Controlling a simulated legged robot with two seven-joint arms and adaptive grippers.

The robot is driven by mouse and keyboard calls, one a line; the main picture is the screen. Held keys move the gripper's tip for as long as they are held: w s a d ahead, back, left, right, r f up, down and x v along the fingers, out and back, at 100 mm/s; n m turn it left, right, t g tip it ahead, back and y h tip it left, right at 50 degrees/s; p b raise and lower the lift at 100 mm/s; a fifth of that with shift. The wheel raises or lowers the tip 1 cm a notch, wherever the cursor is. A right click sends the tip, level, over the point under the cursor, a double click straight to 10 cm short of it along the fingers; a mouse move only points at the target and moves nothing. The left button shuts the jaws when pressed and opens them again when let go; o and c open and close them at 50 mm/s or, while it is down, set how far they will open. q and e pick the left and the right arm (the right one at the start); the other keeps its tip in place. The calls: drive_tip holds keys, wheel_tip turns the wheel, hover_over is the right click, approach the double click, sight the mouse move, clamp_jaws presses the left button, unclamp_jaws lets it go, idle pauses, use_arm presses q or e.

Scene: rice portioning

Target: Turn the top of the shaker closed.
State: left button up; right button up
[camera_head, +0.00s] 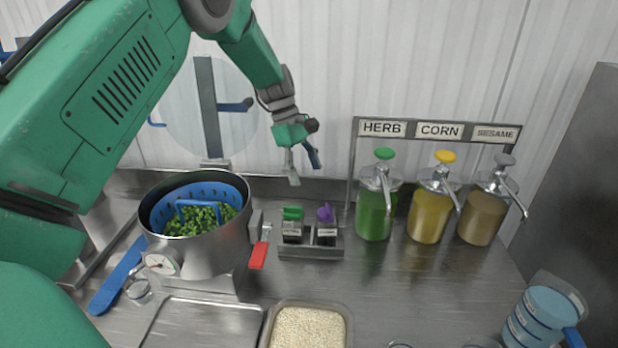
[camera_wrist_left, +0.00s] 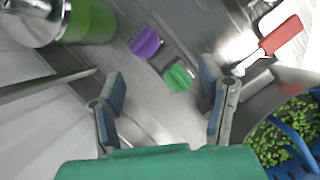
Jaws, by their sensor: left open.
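Two small shakers stand side by side in a metal holder (camera_head: 311,254). One has a green top (camera_head: 292,213) and the other a purple top (camera_head: 326,214). From above in the left wrist view, the green top (camera_wrist_left: 179,76) and the purple top (camera_wrist_left: 146,42) each show a raised ridge across them. My left gripper (camera_head: 304,170) is open and empty, above and behind the holder. In the left wrist view its fingers (camera_wrist_left: 165,100) are spread, with the green top beyond them, between the finger directions. It touches neither shaker. My right gripper is not in view.
A steel pot (camera_head: 200,258) with a blue basket of green peas and a red handle (camera_head: 259,255) stands left of the holder. Pump bottles in green (camera_head: 374,215), yellow (camera_head: 428,217) and brown (camera_head: 482,218) stand right. A rice tray (camera_head: 268,312) is in front.

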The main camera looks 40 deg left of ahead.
use_arm(q)
drive_tip(key=shift+s+v, duration=0.2)
drive_tip(key=shift+v, duration=0.85)
drive_tip(key=shift+s+v, duration=0.25)
drive_tip(key=shift+v, duration=0.8)
drive_tip(key=shift+d+r, duration=0.1)
drive_tip(key=v, duration=1.1)
drive_tip(key=shift+a+r, duration=0.25)
drive_tip(key=shift+r, duration=0.1)
drive_tip(key=shift+f, duration=0.1)
